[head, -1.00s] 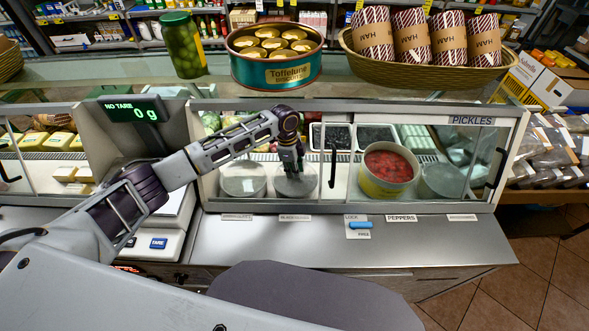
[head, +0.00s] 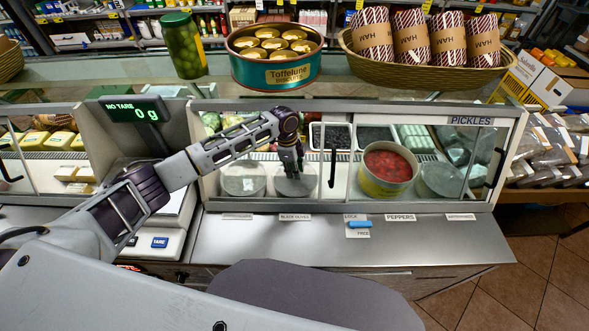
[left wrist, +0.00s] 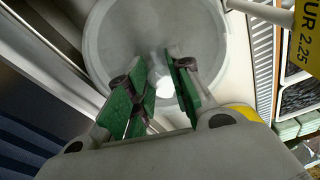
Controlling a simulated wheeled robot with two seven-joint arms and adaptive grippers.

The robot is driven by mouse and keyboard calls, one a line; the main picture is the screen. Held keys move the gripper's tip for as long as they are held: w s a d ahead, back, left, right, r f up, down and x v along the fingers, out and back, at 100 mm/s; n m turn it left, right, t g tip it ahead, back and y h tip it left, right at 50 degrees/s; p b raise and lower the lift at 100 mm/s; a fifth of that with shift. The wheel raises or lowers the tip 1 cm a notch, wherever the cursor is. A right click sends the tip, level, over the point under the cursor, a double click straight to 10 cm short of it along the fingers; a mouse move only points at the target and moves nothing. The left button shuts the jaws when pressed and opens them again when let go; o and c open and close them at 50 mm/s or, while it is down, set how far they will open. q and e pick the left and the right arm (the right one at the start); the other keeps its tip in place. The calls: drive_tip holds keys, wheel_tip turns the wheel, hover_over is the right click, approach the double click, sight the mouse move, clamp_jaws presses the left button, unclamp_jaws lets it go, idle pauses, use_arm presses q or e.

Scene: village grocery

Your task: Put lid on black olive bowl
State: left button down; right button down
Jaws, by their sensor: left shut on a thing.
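A round grey lid (head: 308,188) is in the pickles case, behind the label reading black olives (head: 296,217). My left gripper (head: 291,172) reaches down into the case from above and is shut on the lid's knob. In the left wrist view the pale lid (left wrist: 115,40) fills the upper middle, and its small white knob (left wrist: 160,84) sits between the green finger pads of the left gripper (left wrist: 163,92). The black olive bowl is hidden under the lid, so I cannot tell whether the lid rests fully on it. My right gripper is not in view.
A similar lidded bowl (head: 241,181) stands to the left. An uncovered bowl of red peppers (head: 369,185) stands to the right, behind sliding glass with a dark handle (head: 333,168).

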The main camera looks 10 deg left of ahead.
use_arm(q)
drive_tip(key=shift+p, duration=0.4)
idle(0.8)
drive_tip(key=c, duration=0.7)
unclamp_jaws()
drive_tip(key=shift+r, duration=0.1)
drive_tip(key=shift+r+p, duration=2.25)
drive_tip(key=shift+p, duration=0.2)
drive_tip(key=shift+r, duration=1.15)
drive_tip(key=shift+c, duration=0.2)
